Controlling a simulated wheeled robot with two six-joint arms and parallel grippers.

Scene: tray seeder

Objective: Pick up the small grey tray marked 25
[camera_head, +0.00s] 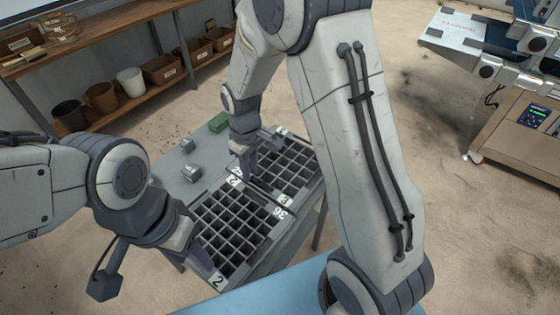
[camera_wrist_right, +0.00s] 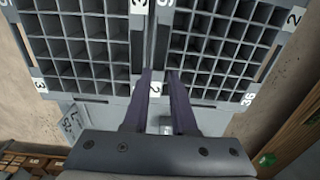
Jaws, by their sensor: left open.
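A small flat grey piece (camera_wrist_right: 70,122) with a sideways marking that looks like 25 lies below the left tray's corner in the right wrist view. I cannot pick it out surely in the head view. My right gripper (camera_head: 245,172) points down over the seam between two grey cell trays. In its wrist view the dark purple fingers (camera_wrist_right: 160,75) are apart, with a gap and no clearly held thing between them. My left gripper (camera_head: 210,265) is open at the near left corner of the near cell tray (camera_head: 250,262), close to a label 2.
The cell trays sit on a grey table with small grey blocks (camera_head: 190,173) and a green block (camera_head: 218,122) on its far left. A shelf (camera_head: 140,103) with pots and boxes stands at the back left. A machine (camera_head: 525,130) stands at the right.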

